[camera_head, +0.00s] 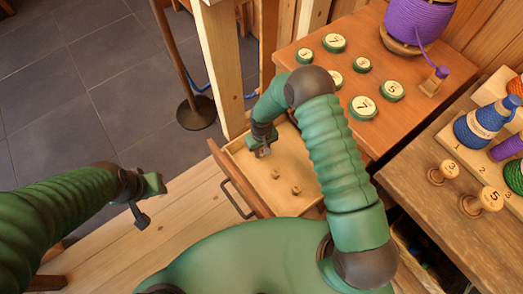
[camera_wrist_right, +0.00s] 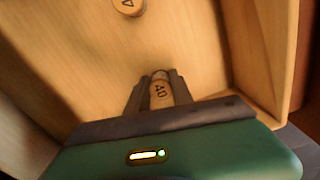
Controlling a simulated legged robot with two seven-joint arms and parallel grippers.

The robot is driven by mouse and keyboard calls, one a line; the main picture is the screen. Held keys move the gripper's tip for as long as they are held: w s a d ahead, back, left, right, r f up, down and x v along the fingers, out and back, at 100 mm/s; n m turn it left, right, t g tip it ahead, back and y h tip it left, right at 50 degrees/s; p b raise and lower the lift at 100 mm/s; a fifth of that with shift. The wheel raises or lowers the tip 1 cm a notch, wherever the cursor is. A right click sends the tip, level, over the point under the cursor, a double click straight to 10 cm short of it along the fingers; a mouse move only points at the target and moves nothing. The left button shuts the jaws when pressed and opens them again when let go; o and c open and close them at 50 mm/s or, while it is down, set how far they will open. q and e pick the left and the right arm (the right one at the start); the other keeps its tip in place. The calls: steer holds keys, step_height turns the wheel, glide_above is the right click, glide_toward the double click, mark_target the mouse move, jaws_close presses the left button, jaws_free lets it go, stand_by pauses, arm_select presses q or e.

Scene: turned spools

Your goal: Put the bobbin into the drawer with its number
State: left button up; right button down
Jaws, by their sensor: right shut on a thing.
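My right gripper (camera_head: 263,151) is inside the open wooden drawer (camera_head: 238,150), near its far left corner. In the right wrist view its fingers are shut on a small pale wooden bobbin (camera_wrist_right: 161,94) marked with what looks like "40". The bobbin is over the drawer floor; I cannot tell if it touches. Two small wooden pieces (camera_head: 275,174) (camera_head: 296,190) lie in the drawer, and one numbered piece (camera_wrist_right: 128,6) shows in the wrist view. My left gripper (camera_head: 146,199) hangs away from the drawer; its jaw gap is unclear. No number on the drawer front is visible.
Round green-rimmed number discs (camera_head: 363,109) lie on the cabinet top beside a purple spool (camera_head: 418,22). On the right bench stand wooden bobbins (camera_head: 482,202) and a rack with thread spools (camera_head: 484,120). A wooden post (camera_head: 222,60) rises behind the drawer. Floor at left is open.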

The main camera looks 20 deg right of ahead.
steer(key=c, duration=1.1)
jaws_free()
steer(key=s+d+r+t+p, duration=0.1)
steer(key=s+r+p, duration=0.1)
steer(key=r, duration=0.9)
steer(key=s+d+r+p, duration=0.2)
steer(key=r, duration=0.9)
steer(key=shift+m+t, duration=0.8)
steer(key=shift+m, duration=0.1)
steer(key=s+r, duration=0.2)
steer(key=s, duration=0.1)
steer(key=s+d+r, duration=0.1)
steer(key=s+r, duration=0.2)
steer(key=s, duration=0.1)
steer(key=s+d+r, duration=0.1)
steer(key=s+r, duration=0.2)
steer(key=s, duration=0.1)
steer(key=shift+s+d, duration=0.15)
